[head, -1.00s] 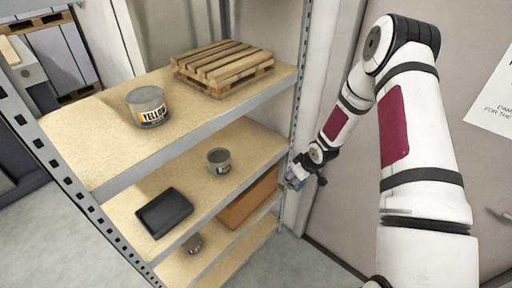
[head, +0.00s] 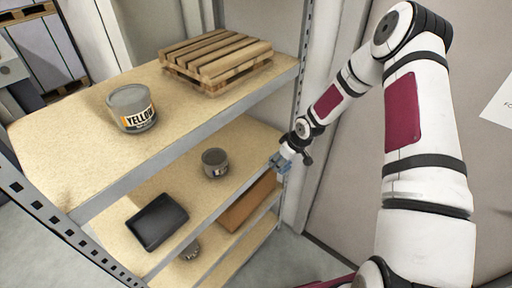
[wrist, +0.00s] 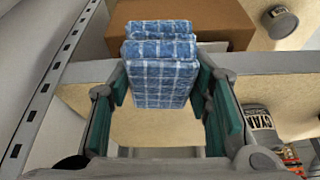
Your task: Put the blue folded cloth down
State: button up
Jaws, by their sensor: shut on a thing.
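The blue folded cloth (wrist: 160,62) is blue and white checked and folded in layers. In the wrist view it sits between the green finger pads of my gripper (wrist: 165,100), which is shut on it. In the head view my gripper (head: 284,160) is at the right end of the shelf rack, close to the middle shelf's front edge, and the cloth (head: 277,164) shows only as a small bluish patch. I cannot tell whether the cloth touches the shelf.
The middle shelf holds a grey can (head: 215,162) and a black tray (head: 158,221). A cardboard box (head: 247,203) is below. The top shelf holds a YELLOW can (head: 132,108) and a small wooden pallet (head: 216,58). Bare board shows between can and tray.

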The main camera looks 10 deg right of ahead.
jog(key=w+a, duration=0.1)
jog(key=w+a+b, duration=0.1)
jog(key=w, duration=0.1)
jog(key=w+a+b, duration=0.1)
jog(key=w, duration=0.1)
jog(key=shift+w+f, duration=0.15)
jog(key=shift+w+a, duration=0.4)
jog(key=shift+w, duration=0.15)
jog(key=w+b, duration=0.1)
jog(key=w+a+b, duration=0.1)
jog(key=w+a+f+b, duration=0.1)
jog(key=w, duration=0.1)
jog(key=shift+a, duration=0.15)
jog(key=shift+c, duration=0.5)
jog(key=o, duration=1.1)
